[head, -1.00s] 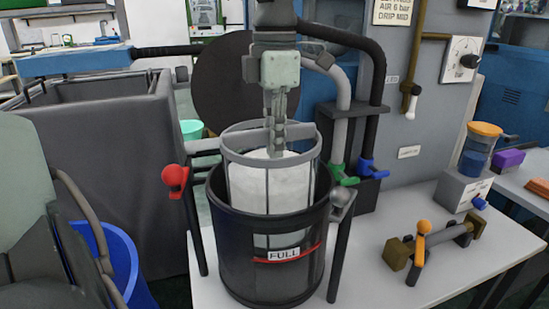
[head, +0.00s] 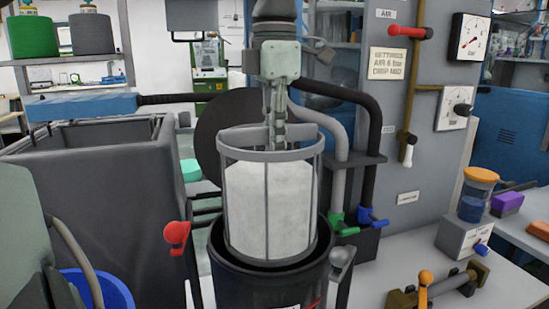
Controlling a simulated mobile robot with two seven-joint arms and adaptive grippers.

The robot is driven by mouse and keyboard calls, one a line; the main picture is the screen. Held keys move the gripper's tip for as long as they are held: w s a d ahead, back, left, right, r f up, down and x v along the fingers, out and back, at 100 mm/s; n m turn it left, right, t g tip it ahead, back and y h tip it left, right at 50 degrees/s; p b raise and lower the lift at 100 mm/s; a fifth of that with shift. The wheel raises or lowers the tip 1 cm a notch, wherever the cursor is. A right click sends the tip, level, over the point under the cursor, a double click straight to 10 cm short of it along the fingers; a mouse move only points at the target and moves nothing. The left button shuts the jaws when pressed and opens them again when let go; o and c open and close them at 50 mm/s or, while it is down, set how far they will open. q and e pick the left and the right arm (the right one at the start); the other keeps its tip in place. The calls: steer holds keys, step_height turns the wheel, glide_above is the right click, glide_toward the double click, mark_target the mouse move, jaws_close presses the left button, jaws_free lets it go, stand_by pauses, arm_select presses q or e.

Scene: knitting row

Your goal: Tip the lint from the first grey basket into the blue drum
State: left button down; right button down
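The first grey basket (head: 268,153), an open frame of rings and bars, is filled with a white mass of lint (head: 268,205). My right gripper (head: 277,138) reaches down from above and is shut on the basket's crossbar. The basket hangs upright, its bottom at about the mouth of a dark drum (head: 262,292). The blue drum (head: 115,291) shows only in part at the lower left. Large grey-green and dark parts, apparently my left gripper, cover some of it at the left edge. Its fingertips cannot be made out.
A red knob (head: 177,234) and a grey knob (head: 340,257) flank the dark drum. A grey bin (head: 95,215) stands at the left. Hoses with green and blue valves (head: 372,217) stand behind right. An orange-knobbed clamp (head: 425,278) lies on the bench at the right.

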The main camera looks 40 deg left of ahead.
arm_select(q)
steer(key=shift+r, duration=6.25)
